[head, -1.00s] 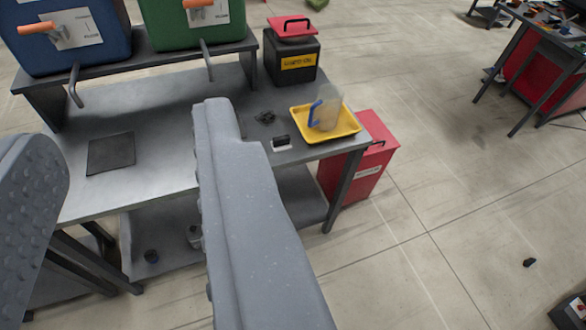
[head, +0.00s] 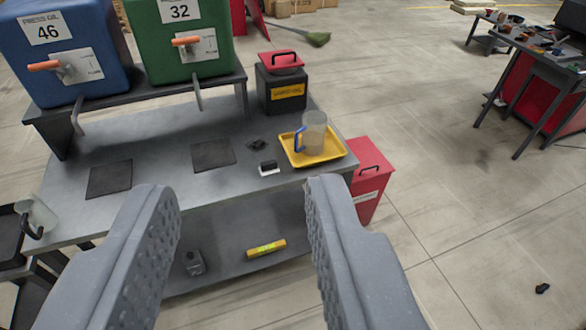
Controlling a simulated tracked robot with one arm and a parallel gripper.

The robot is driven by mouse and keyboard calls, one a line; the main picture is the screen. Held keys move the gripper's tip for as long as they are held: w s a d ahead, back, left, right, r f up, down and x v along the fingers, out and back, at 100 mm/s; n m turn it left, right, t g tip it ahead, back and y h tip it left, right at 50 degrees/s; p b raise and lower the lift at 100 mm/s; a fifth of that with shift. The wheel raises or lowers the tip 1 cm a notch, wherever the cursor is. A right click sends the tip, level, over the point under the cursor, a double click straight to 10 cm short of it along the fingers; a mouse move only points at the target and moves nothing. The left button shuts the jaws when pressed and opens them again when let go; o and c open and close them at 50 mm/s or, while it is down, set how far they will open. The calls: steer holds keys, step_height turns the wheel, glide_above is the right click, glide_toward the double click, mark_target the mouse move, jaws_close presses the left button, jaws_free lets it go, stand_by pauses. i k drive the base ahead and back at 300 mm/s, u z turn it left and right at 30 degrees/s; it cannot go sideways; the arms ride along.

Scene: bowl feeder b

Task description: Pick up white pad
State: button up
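A small block, white below and black on top (head: 269,168), lies on the grey table (head: 200,195) just left of the yellow tray (head: 335,158). It is the only small white piece I see on the table, and it is too small to tell its details. My gripper (head: 240,195) is open, its two grey studded fingers wide apart with nothing between them. The fingers are in the foreground, nearer than the block and apart from it. The block shows in full, above the gap and towards the right finger.
A clear jug with blue handle (head: 314,132) stands in the tray. Two dark square mats (head: 213,154) and a small dark piece (head: 256,144) lie nearby. Blue (head: 65,55) and green (head: 180,40) containers stand behind. Another jug (head: 37,215) is at left. A yellow item (head: 266,248) lies on the lower shelf.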

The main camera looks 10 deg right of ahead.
mark_target(267, 167)
steer(key=z, duration=0.05)
steer(key=i, duration=1)
steer(key=u, duration=0.05)
